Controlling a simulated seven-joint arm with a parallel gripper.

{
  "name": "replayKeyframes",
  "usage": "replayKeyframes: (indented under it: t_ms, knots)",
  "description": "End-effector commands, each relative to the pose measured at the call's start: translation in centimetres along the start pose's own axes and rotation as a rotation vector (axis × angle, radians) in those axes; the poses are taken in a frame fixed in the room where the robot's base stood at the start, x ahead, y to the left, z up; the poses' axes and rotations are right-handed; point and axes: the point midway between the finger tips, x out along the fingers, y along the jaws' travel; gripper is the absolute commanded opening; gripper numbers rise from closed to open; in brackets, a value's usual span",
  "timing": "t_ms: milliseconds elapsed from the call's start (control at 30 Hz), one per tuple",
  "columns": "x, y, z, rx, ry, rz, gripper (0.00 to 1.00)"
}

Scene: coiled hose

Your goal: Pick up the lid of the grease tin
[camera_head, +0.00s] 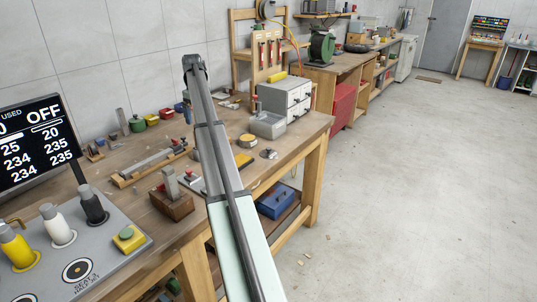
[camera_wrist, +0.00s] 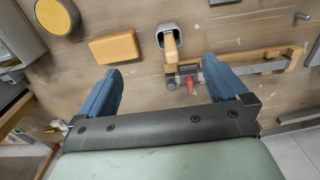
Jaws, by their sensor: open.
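A low round tin with a yellow-brown top and dark rim (camera_head: 247,140) stands on the workbench, right of my arm. It seems to be the round tin at the upper left of the wrist view (camera_wrist: 54,15), though no label is legible and I cannot tell whether its top is a separate lid. My gripper (camera_wrist: 161,65) is open, with two blue fingers spread wide above the bench. No object is held. The tin lies outside the fingers, to the upper left.
A yellow block (camera_wrist: 115,48) lies near the left finger. A grey tool with a wooden handle (camera_wrist: 171,45) and a bar with a red part (camera_wrist: 245,68) lie between and right of the fingers. A grey box (camera_head: 267,125) stands beside the tin. Bare wood separates them.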

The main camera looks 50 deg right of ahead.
Motion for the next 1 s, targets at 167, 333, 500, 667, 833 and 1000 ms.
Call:
replayKeyframes:
  t_ms: [167,333,500,667,833,1000]
  knots:
    - [0.6,6.7,4.9,0.089,-0.006,-0.003,1.00]
    - [1.6,11.7,9.7,0.163,-0.013,-0.008,1.00]
    - [2.4,15.1,13.6,0.218,-0.019,-0.012,1.00]
    - [3.1,17.5,16.9,0.273,-0.023,-0.014,1.00]
    - [3.9,19.4,20.0,0.428,-0.025,-0.013,1.00]
    - [4.3,19.6,20.7,0.592,-0.026,-0.009,1.00]
